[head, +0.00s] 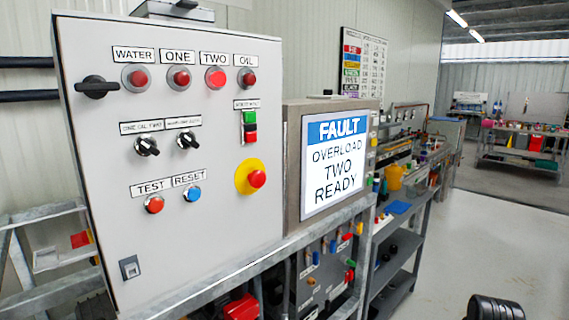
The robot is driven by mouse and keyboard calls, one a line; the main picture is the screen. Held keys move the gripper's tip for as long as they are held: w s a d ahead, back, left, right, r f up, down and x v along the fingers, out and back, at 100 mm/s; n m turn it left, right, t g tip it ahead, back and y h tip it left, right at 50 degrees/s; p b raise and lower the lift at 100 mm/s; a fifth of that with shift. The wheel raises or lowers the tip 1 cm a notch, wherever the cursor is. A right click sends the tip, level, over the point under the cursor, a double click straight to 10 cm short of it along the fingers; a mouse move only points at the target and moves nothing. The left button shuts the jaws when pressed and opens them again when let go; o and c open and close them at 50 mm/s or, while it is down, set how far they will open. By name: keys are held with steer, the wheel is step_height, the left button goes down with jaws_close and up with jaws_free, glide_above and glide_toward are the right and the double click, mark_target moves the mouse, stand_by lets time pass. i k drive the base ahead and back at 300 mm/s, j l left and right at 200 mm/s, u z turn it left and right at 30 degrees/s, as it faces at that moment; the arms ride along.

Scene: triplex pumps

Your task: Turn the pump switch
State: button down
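A light grey control cabinet (220,215) fills the left of the head view. Two black rotary switches sit mid-panel: the left switch (146,146) and the right switch (188,140). A larger black rotary handle (97,87) sits at the upper left, lying about level. A black ridged part (493,307) at the bottom right edge looks like part of my gripper or arm. It is well apart from the panel; no fingertips show.
Red lamps sit under WATER, ONE, TWO (215,78) and OIL; TWO looks brightest. Below are TEST (154,205), RESET (193,193) and a red emergency stop (257,179). A screen (335,160) reads "FAULT OVERLOAD TWO READY". Shelving (400,262) stands right; floor (500,235) beyond is clear.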

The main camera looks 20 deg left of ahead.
mark_target(146, 146)
steer(key=j+u, duration=0.15)
steer(key=u, duration=0.55)
steer(key=k, duration=0.7)
